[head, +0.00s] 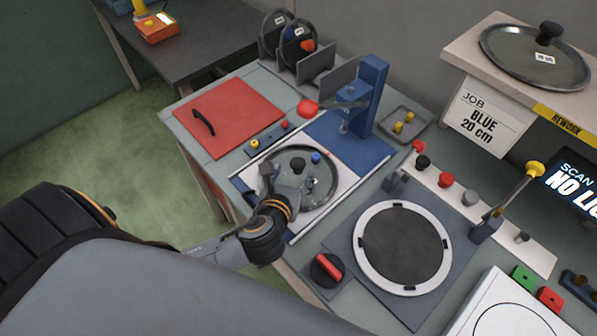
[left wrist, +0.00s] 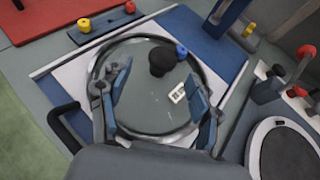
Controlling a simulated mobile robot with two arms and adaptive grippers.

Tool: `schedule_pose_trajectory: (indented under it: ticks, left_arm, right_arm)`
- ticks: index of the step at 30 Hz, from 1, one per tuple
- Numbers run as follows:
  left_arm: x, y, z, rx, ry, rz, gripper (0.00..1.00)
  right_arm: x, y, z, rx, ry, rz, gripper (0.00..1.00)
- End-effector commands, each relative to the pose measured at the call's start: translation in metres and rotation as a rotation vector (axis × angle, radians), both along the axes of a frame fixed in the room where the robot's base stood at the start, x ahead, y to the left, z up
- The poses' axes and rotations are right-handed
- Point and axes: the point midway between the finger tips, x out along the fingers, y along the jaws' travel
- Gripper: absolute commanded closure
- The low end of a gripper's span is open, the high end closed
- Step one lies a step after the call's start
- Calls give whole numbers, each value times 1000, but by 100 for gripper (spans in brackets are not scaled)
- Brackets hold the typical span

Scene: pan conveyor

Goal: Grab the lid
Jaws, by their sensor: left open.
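A round glass lid (head: 322,183) with a metal rim lies on a white plate in front of the blue press stand (head: 369,85). It has a black knob (head: 297,165), a small blue piece beside the knob and a white label. My left gripper (head: 283,183) is over the lid's near side, open. In the left wrist view the lid (left wrist: 143,105) lies below the spread fingers (left wrist: 158,76), with the black knob (left wrist: 162,61) just beyond the tips. I cannot tell whether the fingers touch the lid. My right gripper is not in view.
More lids stand in a rack (head: 315,75); another lid (head: 520,62) lies on the shelf at right. A sign (head: 484,120) reads "JOB BLUE 20 cm". A red panel (head: 235,112) is left; a round dark plate (head: 400,245) and lever (head: 515,190) are right.

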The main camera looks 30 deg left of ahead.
Motion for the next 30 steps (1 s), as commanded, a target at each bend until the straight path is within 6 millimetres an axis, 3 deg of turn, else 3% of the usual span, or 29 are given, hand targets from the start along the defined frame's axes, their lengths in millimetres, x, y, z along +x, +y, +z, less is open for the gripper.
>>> schedule_pose_trajectory:
  ticks: [3, 7, 13, 21, 30]
  left_arm:
    - [8, 2, -1, 0, 0, 1, 37]
    - [26, 5, -3, 0, -1, 2, 37]
    - [48, 10, -14, -1, 0, 0, 37]
    - [51, 10, -17, -2, 2, 0, 37]
    - [51, 10, -17, -2, 2, 0, 96]
  right_arm:
    - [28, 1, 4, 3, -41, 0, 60]
    - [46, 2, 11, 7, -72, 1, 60]
    - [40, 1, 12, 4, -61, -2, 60]
    - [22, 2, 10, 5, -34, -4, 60]
    - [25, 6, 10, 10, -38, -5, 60]
